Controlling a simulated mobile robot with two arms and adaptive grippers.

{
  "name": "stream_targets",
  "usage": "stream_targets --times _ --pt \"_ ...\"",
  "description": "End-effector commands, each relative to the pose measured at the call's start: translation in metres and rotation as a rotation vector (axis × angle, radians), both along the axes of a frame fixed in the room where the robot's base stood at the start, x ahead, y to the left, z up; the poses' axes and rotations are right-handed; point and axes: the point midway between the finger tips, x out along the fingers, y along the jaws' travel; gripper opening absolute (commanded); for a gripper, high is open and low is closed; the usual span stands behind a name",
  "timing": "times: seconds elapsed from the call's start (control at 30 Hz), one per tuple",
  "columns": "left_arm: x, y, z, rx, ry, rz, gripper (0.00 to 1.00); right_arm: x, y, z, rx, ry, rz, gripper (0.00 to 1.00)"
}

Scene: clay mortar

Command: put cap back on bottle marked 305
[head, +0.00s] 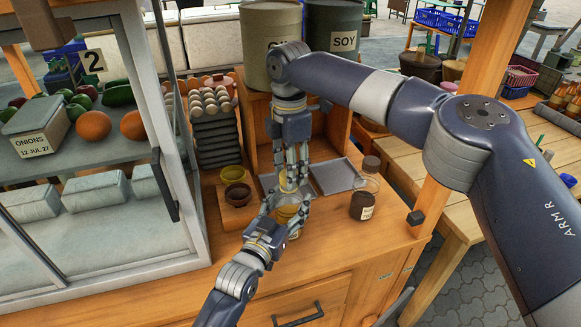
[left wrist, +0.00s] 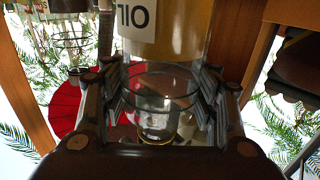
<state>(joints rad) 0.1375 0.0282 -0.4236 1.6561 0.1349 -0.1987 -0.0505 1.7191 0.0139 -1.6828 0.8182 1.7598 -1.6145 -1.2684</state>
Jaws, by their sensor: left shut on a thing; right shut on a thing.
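My left gripper (head: 284,212) is shut around a clear glass bottle (head: 287,214) with amber contents, above the counter. In the left wrist view the bottle (left wrist: 185,45) appears upside down between the finger pads, with a white label (left wrist: 138,18) that reads OIL inverted; no 305 is legible. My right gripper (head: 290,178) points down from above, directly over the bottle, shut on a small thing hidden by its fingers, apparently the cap. I cannot tell whether that thing touches the bottle's mouth.
A capped bottle (head: 363,196) with dark contents stands at right on the counter. A grey tray (head: 335,176) lies behind, small bowls (head: 236,192) on a wooden board at left. Egg trays (head: 214,125), a SOY tin (head: 336,22) and a glass cabinet (head: 90,150) flank the space.

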Motion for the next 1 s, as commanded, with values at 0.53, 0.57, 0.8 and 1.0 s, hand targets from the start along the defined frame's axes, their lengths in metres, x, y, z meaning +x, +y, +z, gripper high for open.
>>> stream_targets --times 0.53,0.57,0.8,1.0 --pt "-0.0001 0.0000 -0.0006 0.000 0.001 0.000 0.00 -0.0003 0.0001 -0.0088 0.001 0.002 -0.016 0.28" --pt "-0.0001 0.0000 -0.0006 0.000 0.001 0.000 0.00 -0.0005 0.0002 -0.0090 0.002 0.002 -0.030 0.28" --pt "-0.0001 0.0000 -0.0006 0.000 0.001 0.000 0.00 -0.0022 0.0001 -0.0093 0.004 0.004 -0.335 0.28" --pt "-0.0001 0.0000 -0.0007 0.001 0.002 0.000 0.00 -0.0035 0.0001 -0.0094 0.004 0.004 -0.648 0.28"
